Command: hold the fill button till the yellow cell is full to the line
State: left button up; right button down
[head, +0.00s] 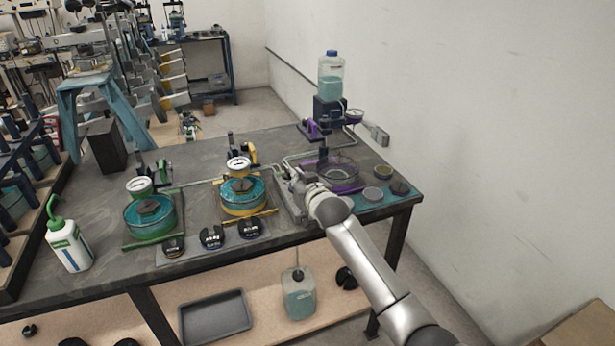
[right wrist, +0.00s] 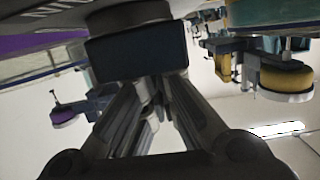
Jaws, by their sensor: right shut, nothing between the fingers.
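The yellow cell (head: 243,208) is a round clear-walled vessel with teal liquid and a yellow base, on the workbench. A dark block and a white dial gauge (head: 238,164) sit at its top. The fill line and exact level are too small to read. My right gripper (head: 291,183) is just right of the yellow cell, between it and the purple cell (head: 340,177). In the right wrist view its fingers (right wrist: 150,85) are together and empty, close under a dark block (right wrist: 135,55); I cannot tell whether they touch. No fill button can be made out. My left gripper is out of view.
The green cell (head: 150,215) stands at the left. A white bottle (head: 68,246) stands near the left edge. A clear reservoir (head: 330,75) rises at the back right. Pipes run behind the cells.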

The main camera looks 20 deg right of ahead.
notch_tip(320, 180, up, 4)
jog(key=shift+s+f+p, duration=0.15)
jog(key=shift+f+p, duration=0.1)
jog(key=shift+p, duration=0.55)
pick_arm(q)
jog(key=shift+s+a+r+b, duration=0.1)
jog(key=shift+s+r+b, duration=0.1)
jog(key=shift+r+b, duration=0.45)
pick_arm(e)
jog(key=v, duration=0.9)
jog(key=shift+s, duration=0.4)
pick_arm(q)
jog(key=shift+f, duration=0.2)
pick_arm(e)
jog(key=shift+r, duration=0.15)
